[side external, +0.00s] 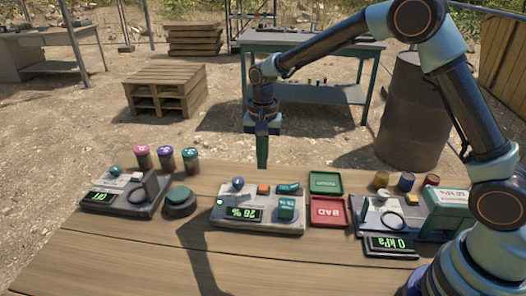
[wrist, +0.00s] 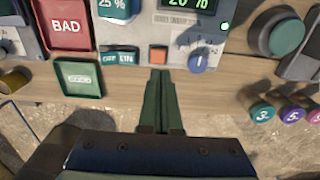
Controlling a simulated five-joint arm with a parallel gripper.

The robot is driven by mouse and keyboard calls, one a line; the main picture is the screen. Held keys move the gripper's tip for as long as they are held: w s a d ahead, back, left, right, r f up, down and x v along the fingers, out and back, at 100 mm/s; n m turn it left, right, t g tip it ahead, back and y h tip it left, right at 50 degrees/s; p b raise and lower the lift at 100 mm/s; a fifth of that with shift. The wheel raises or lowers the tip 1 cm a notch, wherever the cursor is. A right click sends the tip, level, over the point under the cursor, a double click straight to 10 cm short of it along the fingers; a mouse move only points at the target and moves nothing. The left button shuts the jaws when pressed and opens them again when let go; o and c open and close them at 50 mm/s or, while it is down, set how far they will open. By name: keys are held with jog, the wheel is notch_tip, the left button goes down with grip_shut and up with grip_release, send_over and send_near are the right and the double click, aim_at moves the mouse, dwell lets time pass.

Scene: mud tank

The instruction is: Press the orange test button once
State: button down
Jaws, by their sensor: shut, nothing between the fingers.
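The button also shows in the wrist view (wrist: 158,55), just beyond my fingertips. My gripper (side external: 262,165) points down at the table's far edge, behind the meter and apart from it. Its green fingers are together and hold nothing; they also show in the wrist view (wrist: 160,75), in line with the button.
A blue knob (side external: 238,183) and a teal switch (side external: 288,187) flank the button. A second meter (side external: 126,195) and a large green round button (side external: 179,200) stand left. Green (side external: 326,182) and red (side external: 329,212) trays stand right. The front of the wooden table is clear.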

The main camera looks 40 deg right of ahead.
notch_tip(320, 180, up, 7)
jog(key=shift+f, duration=0.15)
dwell(0.7)
jog(key=s+d+r+n+t, duration=0.2)
jog(key=s+d+r+n, duration=0.2)
jog(key=s+r, duration=0.4)
jog(key=s+d+n+t, duration=0.3)
jog(key=s+n, duration=0.2)
jog(key=s, duration=0.6)
jog(key=shift+d+f, duration=0.15)
jog(key=shift+d, duration=0.05)
